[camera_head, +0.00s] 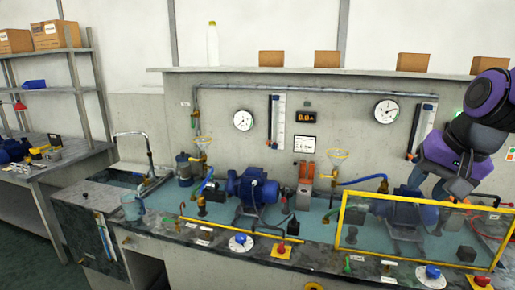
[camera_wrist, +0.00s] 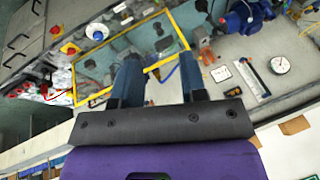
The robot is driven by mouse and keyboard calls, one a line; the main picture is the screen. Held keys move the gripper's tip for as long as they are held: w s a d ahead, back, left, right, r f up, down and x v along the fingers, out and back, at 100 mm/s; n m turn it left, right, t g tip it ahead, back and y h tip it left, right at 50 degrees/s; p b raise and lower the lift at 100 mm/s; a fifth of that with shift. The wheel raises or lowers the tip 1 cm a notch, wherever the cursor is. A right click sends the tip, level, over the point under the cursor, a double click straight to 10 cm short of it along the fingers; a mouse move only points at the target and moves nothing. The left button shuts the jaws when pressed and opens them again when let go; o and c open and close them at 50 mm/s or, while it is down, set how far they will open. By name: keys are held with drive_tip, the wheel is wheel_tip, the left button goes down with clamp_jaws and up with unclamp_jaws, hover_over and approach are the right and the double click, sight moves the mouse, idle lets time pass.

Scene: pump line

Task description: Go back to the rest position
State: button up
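My arm, purple and black, comes in at the right edge of the head view. My gripper (camera_head: 452,188) is in front of the wall, above the right part of the yellow-framed clear guard (camera_head: 345,222). In the wrist view my gripper (camera_wrist: 160,62) shows two dark blue fingers apart, with nothing between them. The guard's yellow frame (camera_wrist: 92,101) lies beyond the fingertips. From the head view, the arm covers part of the wall and the bench behind it.
A blue pump (camera_head: 252,188) stands mid-bench, and another pump (camera_head: 402,207) is behind the guard. Funnels, gauges and pipes line the wall. A sink (camera_head: 128,178) and a shelf rack (camera_head: 75,88) are at left. Boxes and a bottle (camera_head: 212,45) stand on the ledge above.

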drive_tip(key=s+r+n+h, duration=0.1)
drive_tip(key=s+n, duration=0.4)
drive_tip(key=s, duration=0.6)
drive_tip(key=shift+s+a+r+t+h, duration=0.3)
drive_tip(key=shift+s+a+r+t, duration=0.1)
drive_tip(key=shift+r, duration=0.45)
idle(0.8)
